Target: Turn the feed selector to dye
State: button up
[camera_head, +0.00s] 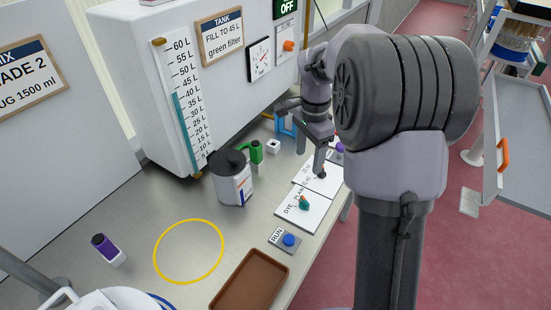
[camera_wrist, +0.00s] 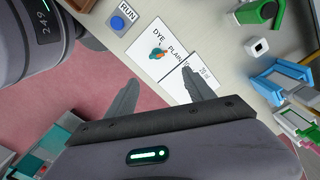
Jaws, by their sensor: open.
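The feed selector (camera_head: 304,203) is a small teal knob on a white plate (camera_head: 290,213) near the bench's front edge. In the wrist view the knob (camera_wrist: 157,54) shows teal with an orange part, beside the printed words DYE and PLAIN. I cannot tell which word it points to. My gripper (camera_head: 320,174) is above the bench, just beyond the knob in the head view. In the wrist view its two fingers (camera_wrist: 160,78) are spread apart with nothing between them, and the knob lies ahead of the tips.
A blue RUN button (camera_head: 289,240) sits beside the selector plate, with a brown tray (camera_head: 225,300) nearby. A black-lidded jug (camera_head: 232,188) and a green item (camera_head: 256,151) stand behind. A yellow ring (camera_head: 158,262) marks bare bench. A grey cart (camera_head: 520,150) is at right.

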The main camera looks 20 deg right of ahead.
aim_at(305, 200)
jog(key=f+b, duration=0.2)
jog(key=f, duration=0.3)
jog(key=f+b, duration=0.1)
jog(key=f, duration=0.5)
jog(key=s+f+b, duration=0.1)
jog(key=f+b, duration=0.1)
jog(key=f, duration=0.4)
jog(key=shift+b, duration=0.3)
jog(key=shift+r, duration=0.1)
grip_shut()
jog(key=shift+a+n, duration=0.1)
jog(key=shift+n, duration=0.2)
jog(key=n+p, duration=0.2)
jog(key=n, duration=0.2)
jog(key=shift+r+n+p, duration=0.1)
jog(key=shift+n+p, duration=0.3)
jog(key=n+p, duration=0.2)
jog(key=n, duration=0.4)
jog(key=shift+n, duration=0.4)
